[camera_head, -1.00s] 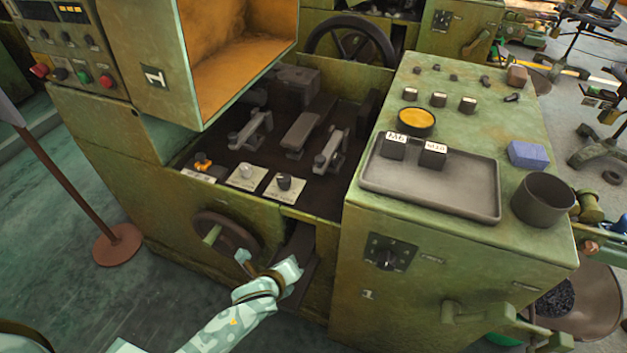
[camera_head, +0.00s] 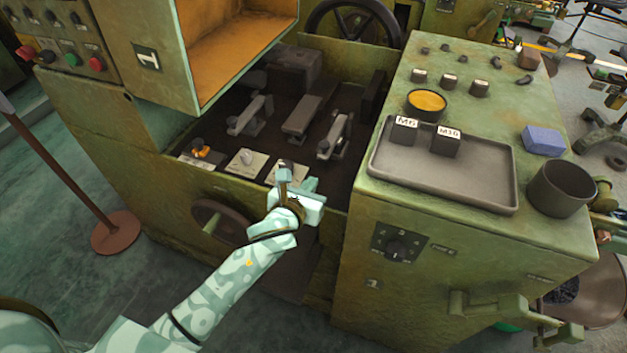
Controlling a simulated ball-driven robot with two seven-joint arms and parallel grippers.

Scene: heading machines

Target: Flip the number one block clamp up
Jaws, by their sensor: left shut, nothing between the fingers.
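The machine marked 1 (camera_head: 147,57) has a dark recessed bed. Two grey lever-like clamps show in it: a left clamp (camera_head: 250,116) and a right clamp (camera_head: 332,136). A long dark block (camera_head: 302,117) lies between them. Both clamps appear to lie low along the bed; I cannot read a number on either. My left gripper (camera_head: 296,180) is shut and empty. In the picture it is just below the right clamp, at the front edge of the bed, and covers part of the rightmost knob plate (camera_head: 271,171). My right gripper is out of view.
Knobs on plates (camera_head: 243,166) line the bed's front edge. An orange-lined hood (camera_head: 240,40) overhangs the left side. To the right, a cabinet top carries a tray (camera_head: 440,185) with two dark blocks, a cup (camera_head: 560,188) and a blue block (camera_head: 543,140). A handwheel (camera_head: 215,222) is below.

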